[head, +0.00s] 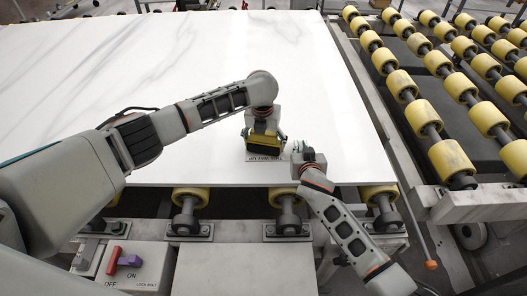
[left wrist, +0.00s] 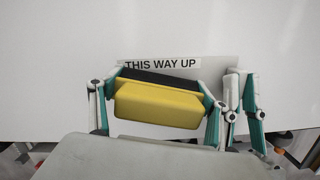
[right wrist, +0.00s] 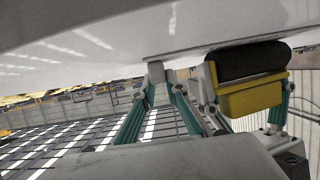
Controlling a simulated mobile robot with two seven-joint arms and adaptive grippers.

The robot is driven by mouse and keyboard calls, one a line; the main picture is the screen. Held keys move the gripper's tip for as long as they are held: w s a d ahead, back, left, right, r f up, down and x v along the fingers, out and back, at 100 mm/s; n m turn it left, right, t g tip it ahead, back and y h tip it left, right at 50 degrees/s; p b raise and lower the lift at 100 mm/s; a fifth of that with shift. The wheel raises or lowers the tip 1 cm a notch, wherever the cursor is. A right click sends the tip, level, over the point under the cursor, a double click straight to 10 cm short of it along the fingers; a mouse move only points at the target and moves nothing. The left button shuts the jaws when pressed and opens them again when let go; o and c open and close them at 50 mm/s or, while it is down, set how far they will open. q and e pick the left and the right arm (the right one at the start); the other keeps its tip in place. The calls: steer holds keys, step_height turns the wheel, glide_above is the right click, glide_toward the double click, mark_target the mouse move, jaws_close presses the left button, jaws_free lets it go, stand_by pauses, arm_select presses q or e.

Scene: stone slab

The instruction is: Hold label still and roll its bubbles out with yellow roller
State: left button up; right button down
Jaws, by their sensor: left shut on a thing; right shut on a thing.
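The label (head: 266,157) lies on the white slab near its front edge; it reads THIS WAY UP in the left wrist view (left wrist: 160,64). My left gripper (head: 264,136) is shut on the yellow roller (left wrist: 158,104), with a finger at each end. The roller's dark edge sits over the label's lower part and hides it. My right gripper (head: 293,154) is at the label's right end, its fingertips (left wrist: 240,76) close together and low at the slab. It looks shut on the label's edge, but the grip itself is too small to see. The roller is close beside it in the right wrist view (right wrist: 250,98).
The white slab (head: 190,65) is broad and clear beyond my arms. It rests on yellow rollers (head: 285,196) along its front edge. A conveyor with several yellow rollers (head: 450,160) stands to the right. A switch panel (head: 122,262) is at the lower left.

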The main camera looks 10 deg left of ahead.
mark_target(249, 144)
arm_select(q)
steer(key=shift+s+a+f, duration=0.15)
steer(key=shift+s+a, duration=0.05)
steer(key=shift+a, duration=0.55)
steer(key=shift+s+a+f, duration=0.1)
steer(key=shift+s+a, duration=0.05)
steer(key=shift+a, duration=0.55)
arm_select(e)
steer(key=shift+d, duration=0.15)
arm_select(q)
steer(key=shift+s+a, duration=0.15)
steer(key=shift+a, duration=0.45)
steer(key=shift+s+a, duration=0.15)
steer(key=shift+a, duration=0.4)
steer(key=shift+r, duration=0.15)
steer(key=shift+s+a+r, duration=0.1)
steer(key=shift+a+r, duration=0.4)
steer(key=shift+r, duration=0.25)
steer(key=shift+a+r, duration=0.45)
steer(key=shift+r, duration=0.3)
steer(key=s+a+r, duration=0.1)
steer(key=a+r, duration=0.3)
steer(key=r, duration=0.2)
steer(key=shift+a, duration=0.25)
steer(key=shift+c, duration=1.3)
